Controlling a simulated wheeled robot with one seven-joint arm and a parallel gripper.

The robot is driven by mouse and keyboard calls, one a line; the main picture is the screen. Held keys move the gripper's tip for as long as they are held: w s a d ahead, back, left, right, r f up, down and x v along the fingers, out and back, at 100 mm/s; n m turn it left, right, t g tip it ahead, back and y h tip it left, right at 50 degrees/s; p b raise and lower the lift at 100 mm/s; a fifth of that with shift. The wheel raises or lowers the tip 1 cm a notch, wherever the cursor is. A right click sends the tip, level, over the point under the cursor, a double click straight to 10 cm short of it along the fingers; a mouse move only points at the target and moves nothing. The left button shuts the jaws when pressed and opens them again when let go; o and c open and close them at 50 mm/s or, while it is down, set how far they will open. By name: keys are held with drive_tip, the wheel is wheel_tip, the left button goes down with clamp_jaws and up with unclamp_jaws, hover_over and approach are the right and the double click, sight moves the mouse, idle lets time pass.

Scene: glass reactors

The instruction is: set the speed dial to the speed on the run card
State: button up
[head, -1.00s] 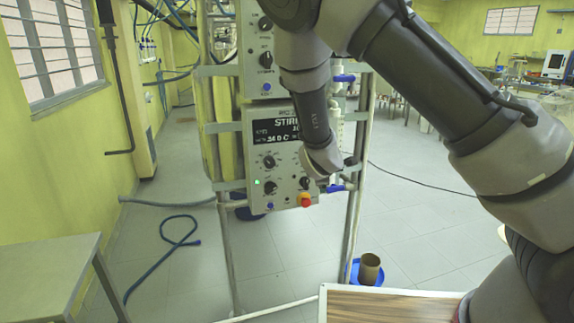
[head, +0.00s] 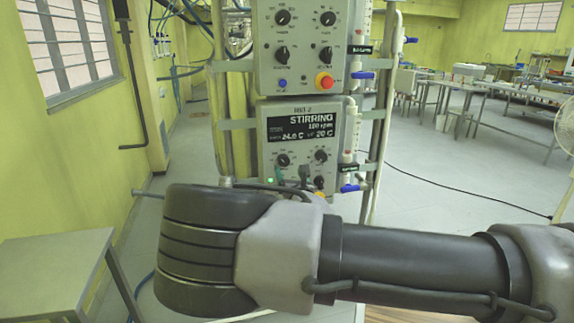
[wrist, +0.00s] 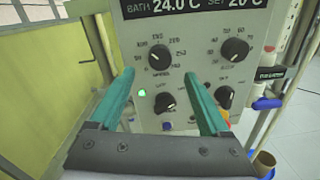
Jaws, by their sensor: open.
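The speed dial (wrist: 159,58) is a black knob with a pale pointer mark on a grey control panel, with a ring of numbers around it and "SPEED" below it. In the head view it is the left knob (head: 283,160) under the lower panel's display (head: 303,128), which reads "STIRRING", seemingly 180 rpm, and 24.0 C of 20 C. My gripper (wrist: 158,75) is open and empty, its teal fingers pointing at the panel, one to each side of the dial and slightly below it. Contact cannot be judged. No run card can be made out.
A second dial (wrist: 235,50) is right of the speed dial. Lower knobs (wrist: 165,103) (wrist: 224,96) and a green lamp (wrist: 142,93) lie below. A similar panel (head: 305,50) is above. Blue-handled valves (head: 352,187) stand at the right. A grey table (head: 50,262) is at left.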

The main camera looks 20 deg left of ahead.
sight(285, 162)
drive_tip(key=x, duration=0.7)
clamp_jaws()
